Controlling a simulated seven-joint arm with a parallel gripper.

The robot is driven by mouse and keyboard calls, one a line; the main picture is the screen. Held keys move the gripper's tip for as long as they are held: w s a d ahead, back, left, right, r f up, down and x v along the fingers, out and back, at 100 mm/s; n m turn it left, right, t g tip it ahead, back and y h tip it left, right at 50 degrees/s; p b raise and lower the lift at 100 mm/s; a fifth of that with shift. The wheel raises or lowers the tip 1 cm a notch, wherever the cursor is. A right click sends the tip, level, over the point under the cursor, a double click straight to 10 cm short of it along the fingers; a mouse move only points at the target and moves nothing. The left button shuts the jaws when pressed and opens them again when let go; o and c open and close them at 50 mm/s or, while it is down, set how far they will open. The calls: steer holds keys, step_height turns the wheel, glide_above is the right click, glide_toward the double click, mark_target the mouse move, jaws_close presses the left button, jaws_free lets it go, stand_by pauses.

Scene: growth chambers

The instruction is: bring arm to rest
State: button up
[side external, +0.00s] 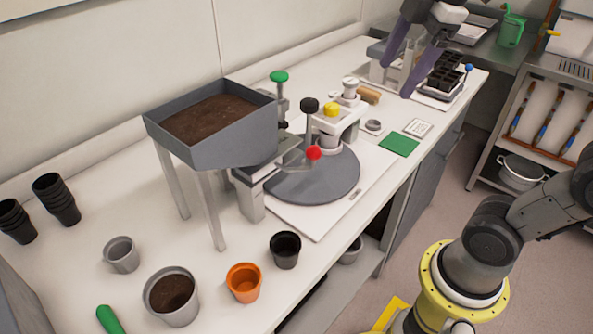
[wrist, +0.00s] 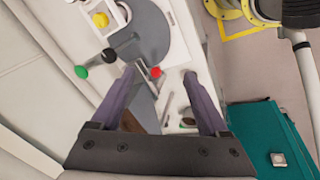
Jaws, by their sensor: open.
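My gripper (side external: 396,80) is at the top of the side view, over the far end of the white bench, beside a black seedling tray (side external: 446,74). Its two purple fingers are spread apart with nothing visible between them. In the wrist view my gripper (wrist: 159,73) also shows open, the fingers framing part of the bench. The side view shows this red knob (side external: 314,153) far from my gripper. Whether the fingers touch anything at the far end is hard to tell.
A soil hopper (side external: 213,153) stands on legs mid-bench, beside a grey turntable (side external: 318,188) with green, black and yellow knobs. Several pots, including an orange pot (side external: 244,283), stand at the near end. A shelf rack (side external: 540,125) is at right; open floor lies between.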

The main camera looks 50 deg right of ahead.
steer(key=s+f+m+t, duration=0.1)
steer(key=s+f+m, duration=0.2)
steer(key=f+m, duration=0.2)
steer(key=s+a+f+m+t, duration=0.1)
steer(key=s+f+m, duration=0.2)
steer(key=f+m, duration=0.3)
steer(key=shift+s+a+f+m, duration=0.25)
steer(key=shift+s+f+m, duration=0.1)
steer(key=shift+f, duration=0.65)
